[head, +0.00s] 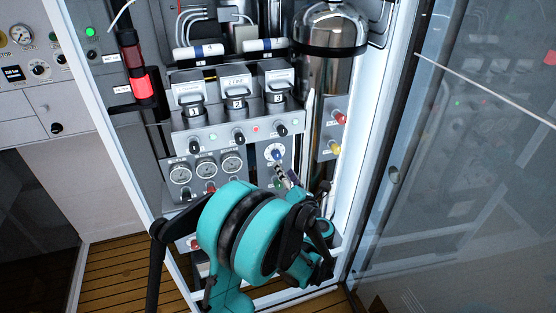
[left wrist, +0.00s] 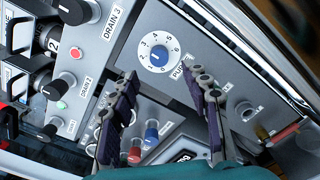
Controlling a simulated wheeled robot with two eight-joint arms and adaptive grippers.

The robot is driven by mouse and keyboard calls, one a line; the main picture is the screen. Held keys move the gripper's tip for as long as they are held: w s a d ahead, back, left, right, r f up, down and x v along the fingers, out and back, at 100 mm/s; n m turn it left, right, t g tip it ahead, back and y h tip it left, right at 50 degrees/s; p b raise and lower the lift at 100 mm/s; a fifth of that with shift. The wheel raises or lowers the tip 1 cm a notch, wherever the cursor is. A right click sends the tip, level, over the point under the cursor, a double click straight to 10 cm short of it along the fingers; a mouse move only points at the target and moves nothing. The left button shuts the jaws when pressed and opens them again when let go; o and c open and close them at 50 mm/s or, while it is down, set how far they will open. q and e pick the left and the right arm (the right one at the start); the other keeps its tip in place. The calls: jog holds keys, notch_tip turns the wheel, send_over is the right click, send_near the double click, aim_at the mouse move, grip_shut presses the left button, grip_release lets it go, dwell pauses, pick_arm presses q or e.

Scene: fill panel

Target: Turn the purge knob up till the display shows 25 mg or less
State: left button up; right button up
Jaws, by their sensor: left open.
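The purge knob (left wrist: 158,56) is a blue knob at the centre of a round white numbered dial on the grey panel. In the head view the purge knob (head: 277,154) sits at the lower right of the panel. My left gripper (left wrist: 160,82) is open and empty, its dark padded fingers apart just short of the dial, with the knob showing between and beyond the tips. In the head view my left gripper (head: 283,174) is just below the dial, partly hidden by its own arm. A dark display (left wrist: 183,156) shows partly at the bottom of the wrist view; its reading is not legible. My right gripper is not in view.
Three drain switches (left wrist: 66,80) line the panel's left in the wrist view. Red and blue knobs (left wrist: 142,142) sit below the dial. A steel cylinder (head: 331,85) and cabinet frame stand close on the right. A glass door (head: 470,150) is open at right.

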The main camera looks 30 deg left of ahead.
aim_at(277, 157)
pick_arm(q)
jog(key=b+x, duration=0.1)
jog(key=x, duration=0.5)
jog(key=shift+a+f, duration=0.1)
jog(key=shift+a, duration=0.15)
jog(key=shift+w+a+b, duration=0.3)
jog(key=shift+w+a, duration=0.15)
grip_shut()
